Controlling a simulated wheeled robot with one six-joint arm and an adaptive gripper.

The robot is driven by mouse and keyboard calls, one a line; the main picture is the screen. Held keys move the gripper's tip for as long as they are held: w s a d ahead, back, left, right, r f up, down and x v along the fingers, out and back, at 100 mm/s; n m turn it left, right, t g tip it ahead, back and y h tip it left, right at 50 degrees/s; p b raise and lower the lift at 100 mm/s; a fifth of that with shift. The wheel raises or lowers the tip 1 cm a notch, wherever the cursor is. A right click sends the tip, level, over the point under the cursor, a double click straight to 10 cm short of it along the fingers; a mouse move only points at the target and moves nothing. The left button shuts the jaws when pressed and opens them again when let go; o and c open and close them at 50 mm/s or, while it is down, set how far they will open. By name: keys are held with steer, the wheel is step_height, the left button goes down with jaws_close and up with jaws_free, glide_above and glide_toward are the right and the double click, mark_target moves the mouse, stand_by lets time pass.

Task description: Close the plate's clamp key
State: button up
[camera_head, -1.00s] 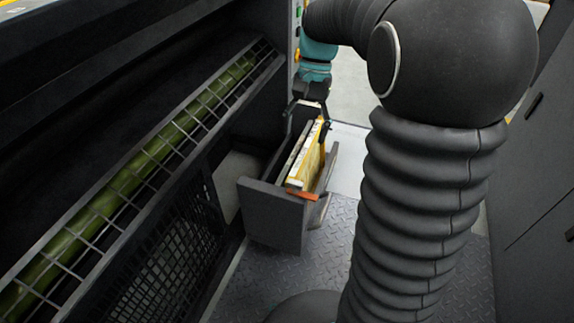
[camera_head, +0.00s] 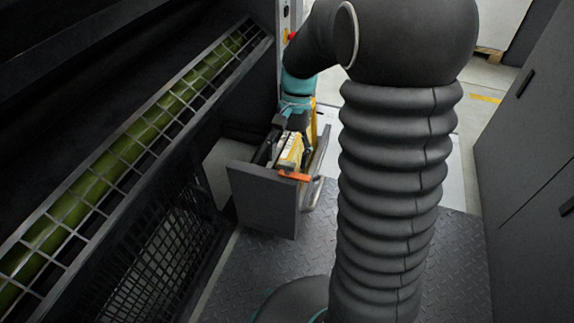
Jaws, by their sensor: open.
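My gripper (camera_head: 293,122) is over the open grey drawer (camera_head: 262,199), just above its contents; its fingers are small and partly hidden by my wrist. A pale yellow plate (camera_head: 291,150) stands on edge in the drawer. An orange piece (camera_head: 294,177) lies at the plate's near lower end, by the drawer front. I cannot tell whether my fingers touch the plate. No clamp key can be made out clearly at this size.
A caged green roller (camera_head: 100,184) runs along the machine on the left, above a black mesh panel (camera_head: 165,254). Dark cabinets (camera_head: 530,170) stand at the right. Free chequered floor (camera_head: 262,262) lies in front of the drawer.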

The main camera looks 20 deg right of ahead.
steer(key=shift+x, duration=1.15)
steer(key=c, duration=1.2)
steer(key=shift+o, duration=0.2)
